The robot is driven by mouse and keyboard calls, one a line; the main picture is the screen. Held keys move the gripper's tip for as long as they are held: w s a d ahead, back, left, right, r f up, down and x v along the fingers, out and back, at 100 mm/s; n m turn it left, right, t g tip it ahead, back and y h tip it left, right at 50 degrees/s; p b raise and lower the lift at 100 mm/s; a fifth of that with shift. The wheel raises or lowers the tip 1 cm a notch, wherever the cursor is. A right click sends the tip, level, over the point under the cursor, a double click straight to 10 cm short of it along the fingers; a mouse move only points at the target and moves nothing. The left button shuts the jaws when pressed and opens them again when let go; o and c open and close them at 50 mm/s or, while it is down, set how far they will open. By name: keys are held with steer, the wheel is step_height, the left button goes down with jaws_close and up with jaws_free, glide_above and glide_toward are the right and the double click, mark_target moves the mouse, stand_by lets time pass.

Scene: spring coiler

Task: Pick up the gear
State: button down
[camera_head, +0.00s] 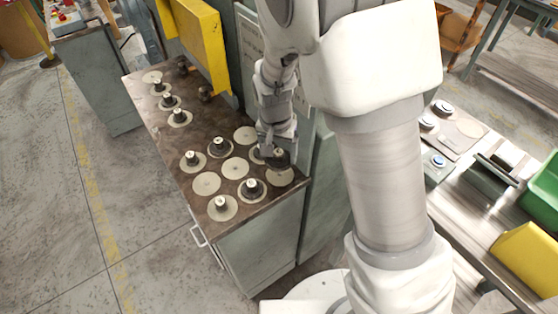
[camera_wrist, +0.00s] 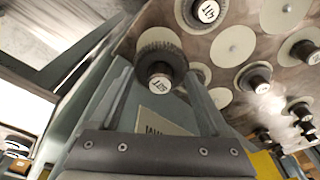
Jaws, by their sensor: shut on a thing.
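My gripper (camera_head: 276,148) is at the near right corner of the brown cabinet top, shut on a dark gear (camera_head: 281,158). In the wrist view the gear (camera_wrist: 160,60) has a toothed rim and a hub with a pale, numbered end, and sits between the two fingers of my gripper (camera_wrist: 158,76). A pale round disc (camera_head: 280,178) shows partly beneath the gear in the head view. I cannot tell how far the gear is above the top. Other gears (camera_head: 219,147) with dark hubs stand on pale discs to the left.
The cabinet top (camera_head: 150,101) holds several more hubs and some bare discs (camera_head: 206,183). A yellow machine part (camera_head: 203,45) rises behind its far edge. At right, a bench carries a green bin (camera_head: 543,195) and a yellow bin (camera_head: 528,257). Open floor (camera_head: 60,200) lies to the left.

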steer(key=s+a, duration=0.3)
steer(key=a, duration=0.2)
steer(key=s+a, duration=0.4)
steer(key=a, duration=0.1)
steer(key=s+a, duration=0.3)
steer(key=a, duration=0.2)
steer(key=shift+s+a+r, duration=0.2)
steer(key=shift+a+r, duration=0.1)
steer(key=r, duration=0.1)
steer(key=r+p, duration=0.2)
steer(key=shift+s+a, duration=0.25)
steer(key=shift+a, duration=0.05)
